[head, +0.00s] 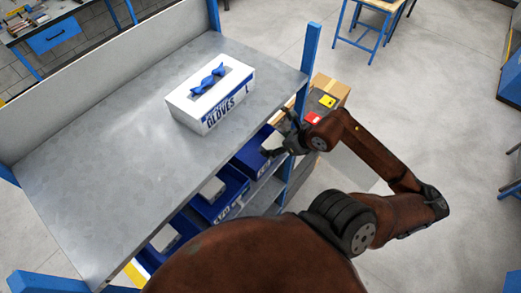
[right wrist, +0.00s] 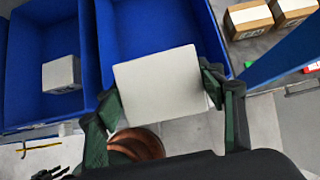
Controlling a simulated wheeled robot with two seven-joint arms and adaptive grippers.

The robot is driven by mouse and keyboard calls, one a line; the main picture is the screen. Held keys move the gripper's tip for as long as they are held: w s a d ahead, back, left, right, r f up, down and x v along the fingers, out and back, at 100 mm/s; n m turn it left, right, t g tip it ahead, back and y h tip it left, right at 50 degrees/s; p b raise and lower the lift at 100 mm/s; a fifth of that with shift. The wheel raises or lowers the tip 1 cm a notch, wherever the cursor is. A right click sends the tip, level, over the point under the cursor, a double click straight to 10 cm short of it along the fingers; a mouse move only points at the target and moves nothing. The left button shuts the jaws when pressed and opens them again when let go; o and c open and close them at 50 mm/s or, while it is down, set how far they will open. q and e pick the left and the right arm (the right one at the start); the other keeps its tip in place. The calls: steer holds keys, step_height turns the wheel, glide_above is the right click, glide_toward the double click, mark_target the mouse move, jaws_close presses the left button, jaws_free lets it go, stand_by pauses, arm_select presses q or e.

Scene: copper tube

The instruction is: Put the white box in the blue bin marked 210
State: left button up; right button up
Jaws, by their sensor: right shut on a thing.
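My right gripper (head: 283,140) is at the right end of the shelf, just outside the row of blue bins under the metal top. In the right wrist view, the right gripper (right wrist: 165,105) is shut on a white box (right wrist: 158,82), one finger at each side. The held box is in front of the near end of a blue bin (right wrist: 123,45) and overlaps it in the picture; its height over the bin is unclear. A second blue bin (right wrist: 22,75) to its left holds another white box (right wrist: 62,73). I cannot read a 210 mark. My left gripper is not seen.
A glove box (head: 208,100) stands on the metal shelf top (head: 110,140). A blue upright post (head: 302,85) is close beside the right gripper. Cardboard boxes (head: 331,88) are beyond it. Open floor (head: 430,110) lies to the right.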

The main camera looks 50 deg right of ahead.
steer(key=w, duration=0.1)
steer(key=w+f+p, duration=0.1)
steer(key=w, duration=0.1)
steer(key=shift+w+a, duration=0.15)
steer(key=shift+w, duration=0.1)
steer(key=f, duration=0.2)
steer(key=w+f, duration=0.1)
steer(key=f, duration=0.2)
steer(key=w+f+p, duration=0.1)
steer(key=f, duration=0.1)
steer(key=shift+a+f, duration=0.1)
steer(key=shift+f, duration=0.1)
steer(key=shift+w+a+f+p, duration=0.1)
steer(key=shift+w+f+p, duration=0.15)
steer(key=shift+f, duration=0.25)
steer(key=shift+w+f+p, duration=0.15)
steer(key=shift+f+p, duration=0.05)
steer(key=shift+f, duration=0.25)
steer(key=g+p, duration=0.2)
steer(key=p, duration=0.1)
steer(key=shift+w+r+g+p, duration=0.25)
steer(key=shift+r+g+p, duration=0.1)
steer(key=shift+g, duration=0.05)
steer(key=shift+g+p, duration=0.3)
steer(key=shift+p, duration=0.05)
steer(key=shift+s+f, duration=0.2)
steer(key=shift+f, duration=0.85)
steer(key=shift+s+f, duration=0.1)
steer(key=o, duration=1.4)
